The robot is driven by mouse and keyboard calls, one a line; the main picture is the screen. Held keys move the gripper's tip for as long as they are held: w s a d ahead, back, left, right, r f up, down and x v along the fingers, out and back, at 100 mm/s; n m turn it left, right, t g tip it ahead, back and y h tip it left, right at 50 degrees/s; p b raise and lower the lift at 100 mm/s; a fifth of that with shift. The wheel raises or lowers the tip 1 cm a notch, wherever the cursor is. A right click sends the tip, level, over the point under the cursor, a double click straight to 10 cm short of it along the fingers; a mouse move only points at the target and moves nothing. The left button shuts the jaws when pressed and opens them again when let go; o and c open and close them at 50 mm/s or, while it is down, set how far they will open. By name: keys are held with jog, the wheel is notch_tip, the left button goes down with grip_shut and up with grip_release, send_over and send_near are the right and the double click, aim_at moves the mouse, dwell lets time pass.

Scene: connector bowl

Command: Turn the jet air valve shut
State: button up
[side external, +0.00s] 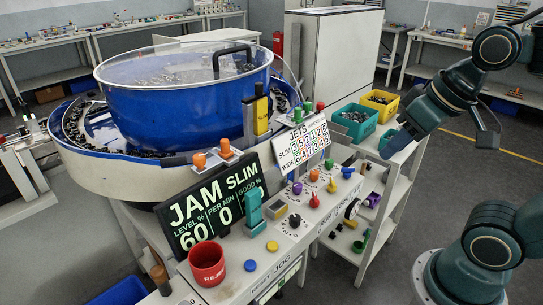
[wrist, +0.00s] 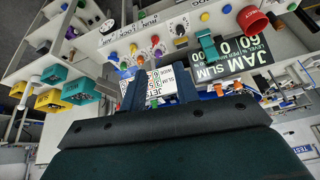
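The white JETS board (side external: 302,141) stands at the back of the control bench, with rows of SLIM and WIDE numbers. On the bench are a red lever-like knob (side external: 314,201), a yellow one (side external: 332,186), a purple one (side external: 297,187) and an orange one (side external: 314,175). I cannot tell which is the jet air valve; no label for it is readable. My gripper (side external: 396,145) is raised right of the bench, apart from all controls. In the wrist view its fingers (wrist: 158,88) are spread and empty.
The blue bowl feeder (side external: 185,95) with a clear lid fills the left. A JAM display (side external: 212,208), teal post (side external: 254,208) and red REJECT cup (side external: 207,263) stand at the bench front. Teal (side external: 354,121) and yellow bins (side external: 380,102) sit on a rack near my gripper.

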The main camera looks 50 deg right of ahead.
jog(key=w+d+m+g, duration=0.2)
jog(key=w+d+m, duration=0.2)
jog(key=w+m, duration=0.25)
jog(key=m+g, duration=0.3)
jog(key=m, duration=1.6)
send_over(348, 168)
notch_tip(348, 168, down, 10)
jog(key=shift+r, duration=0.25)
jog(key=shift+f, duration=0.1)
jog(key=shift+f, duration=6.8)
jog(key=shift+c, duration=0.2)
grip_shut()
